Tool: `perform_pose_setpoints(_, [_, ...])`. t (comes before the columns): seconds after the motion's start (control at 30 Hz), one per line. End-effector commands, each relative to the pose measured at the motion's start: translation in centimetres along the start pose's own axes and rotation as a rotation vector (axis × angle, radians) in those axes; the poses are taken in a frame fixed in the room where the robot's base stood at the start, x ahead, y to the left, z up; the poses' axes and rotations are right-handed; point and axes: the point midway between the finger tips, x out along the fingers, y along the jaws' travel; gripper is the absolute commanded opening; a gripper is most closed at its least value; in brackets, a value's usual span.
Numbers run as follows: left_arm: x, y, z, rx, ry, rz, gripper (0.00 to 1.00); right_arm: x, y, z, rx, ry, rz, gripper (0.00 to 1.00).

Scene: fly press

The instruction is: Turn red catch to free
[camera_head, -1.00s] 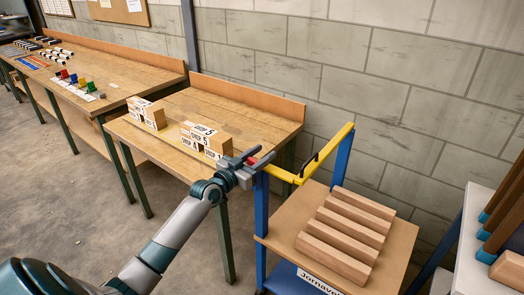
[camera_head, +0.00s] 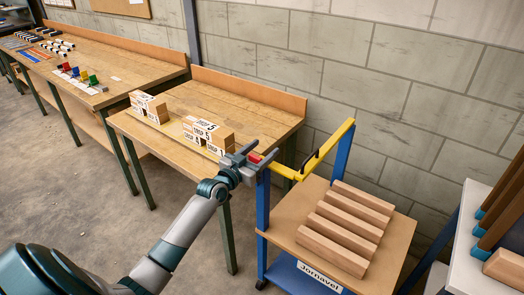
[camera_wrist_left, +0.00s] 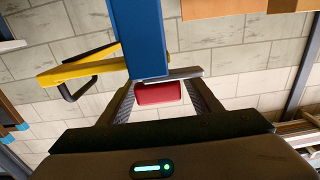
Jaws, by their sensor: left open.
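The red catch (camera_head: 254,158) is small and sits at the near end of the yellow bar (camera_head: 284,171), by the top of the blue post (camera_head: 263,207) of the cart. My left gripper (camera_head: 250,157) is at the catch. In the left wrist view the red catch (camera_wrist_left: 158,93) lies between the two open fingers (camera_wrist_left: 160,87), with the blue post (camera_wrist_left: 138,38) just beyond. I cannot tell whether a finger touches the catch. The gripper partly hides it in the head view. My right gripper is not in view.
The cart shelf (camera_head: 285,222) carries several wooden blocks (camera_head: 350,224). A black handle (camera_head: 310,162) is on the yellow bar. A workbench (camera_head: 170,150) with lettered boxes (camera_head: 207,133) stands close to my left gripper. A white shelf (camera_head: 470,255) is at the right.

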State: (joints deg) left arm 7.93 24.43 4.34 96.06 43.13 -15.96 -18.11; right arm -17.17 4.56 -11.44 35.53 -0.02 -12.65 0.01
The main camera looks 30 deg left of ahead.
Motion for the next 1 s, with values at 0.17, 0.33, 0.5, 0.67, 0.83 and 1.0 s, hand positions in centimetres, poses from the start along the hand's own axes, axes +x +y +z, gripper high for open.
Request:
perform_pose_setpoints(0.17, [-0.2,0.0,0.1,0.0,-0.001,0.001,0.58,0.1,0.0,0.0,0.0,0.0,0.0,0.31])
perform_pose_setpoints(0.33, [-1.4,0.0,0.2,-0.001,-0.002,0.0,0.58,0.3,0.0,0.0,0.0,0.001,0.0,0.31])
perform_pose_setpoints(0.5, [-3.5,0.0,0.3,0.001,-0.002,0.0,0.58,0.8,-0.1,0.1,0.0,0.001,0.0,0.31])
perform_pose_setpoints(0.67, [-6.3,0.0,0.3,0.001,-0.002,0.001,0.58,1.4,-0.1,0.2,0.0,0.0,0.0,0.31])
perform_pose_setpoints(0.83, [-9.4,0.0,0.3,0.003,-0.002,0.0,0.58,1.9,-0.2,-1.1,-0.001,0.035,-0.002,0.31])
perform_pose_setpoints(1.0, [-12.4,0.0,0.4,0.001,-0.003,0.001,0.58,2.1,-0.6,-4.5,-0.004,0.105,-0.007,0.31])
